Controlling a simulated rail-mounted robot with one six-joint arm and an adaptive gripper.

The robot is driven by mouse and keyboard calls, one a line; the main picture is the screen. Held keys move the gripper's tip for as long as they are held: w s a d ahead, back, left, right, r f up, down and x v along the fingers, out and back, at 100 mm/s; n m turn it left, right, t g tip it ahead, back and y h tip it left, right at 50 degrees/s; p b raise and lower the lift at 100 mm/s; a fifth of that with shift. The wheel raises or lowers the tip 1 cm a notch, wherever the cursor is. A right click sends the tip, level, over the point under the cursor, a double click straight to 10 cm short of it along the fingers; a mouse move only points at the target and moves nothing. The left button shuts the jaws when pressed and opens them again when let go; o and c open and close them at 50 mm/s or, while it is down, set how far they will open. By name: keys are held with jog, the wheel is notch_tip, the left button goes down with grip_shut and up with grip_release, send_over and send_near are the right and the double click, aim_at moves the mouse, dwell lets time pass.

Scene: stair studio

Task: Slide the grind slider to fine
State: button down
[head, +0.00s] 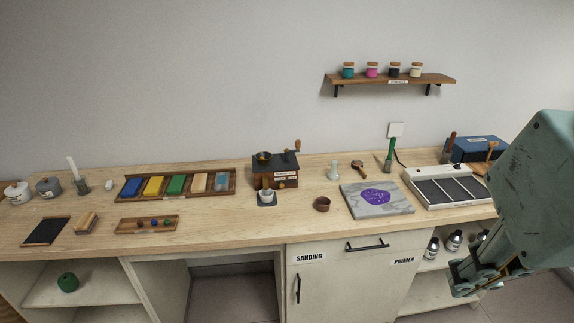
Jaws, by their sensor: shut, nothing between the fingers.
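The grinder (276,170) is a dark-topped wooden box with a crank handle and a brass hopper, standing upright at the back middle of the workbench (330,225). Small pale labels and a small knob-like part show on its front. The slider and its setting are too small to make out. A pale cup (266,196) stands in front of the grinder on a dark base. My gripper (462,284) is at the lower right, in front of the bench and well apart from the grinder. It is shut and empty.
Left of the grinder lies a tray of coloured blocks (234,183). Right of it are a brown bowl (322,204), a grey slab with purple powder (376,199) and a white-framed dark panel (448,188). A wall shelf (440,80) holds several jars. Bare bench lies around the bowl.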

jog(key=w+a+r+n+g+p, duration=0.1)
jog(key=w+r+n, duration=0.2)
jog(key=w, duration=0.6)
jog(key=w+a+r+n+p, duration=0.1)
jog(key=w+r+n+p, duration=0.2)
jog(key=w, duration=0.7)
jog(key=w+a+n+h+p, duration=0.1)
jog(key=w+a+n, duration=0.25)
jog(key=w, duration=0.65)
jog(key=w+a+n+h, duration=0.15)
jog(key=w+a, duration=0.25)
jog(key=w, duration=0.5)
jog(key=w+a+f+n+g+p, duration=0.1)
jog(key=w+a+f+n, duration=0.2)
jog(key=w+a+f, duration=0.4)
jog(key=w+a+f+n+p, duration=0.25)
jog(key=w+a, duration=0.25)
jog(key=w, duration=0.4)
jog(key=w+a+f+n+h+p, duration=0.1)
jog(key=w+a+f+n, duration=0.2)
jog(key=w+a+f, duration=0.2)
jog(key=w+a+f+n+h+p, duration=0.1)
jog(key=w+a+f+n, duration=0.2)
jog(key=a+f, duration=0.6)
jog(key=shift+w+f+n, duration=0.35)
jog(key=shift+w+f, duration=0.6)
jog(key=shift+f, duration=0.65)
jog(key=shift+f, duration=0.1)
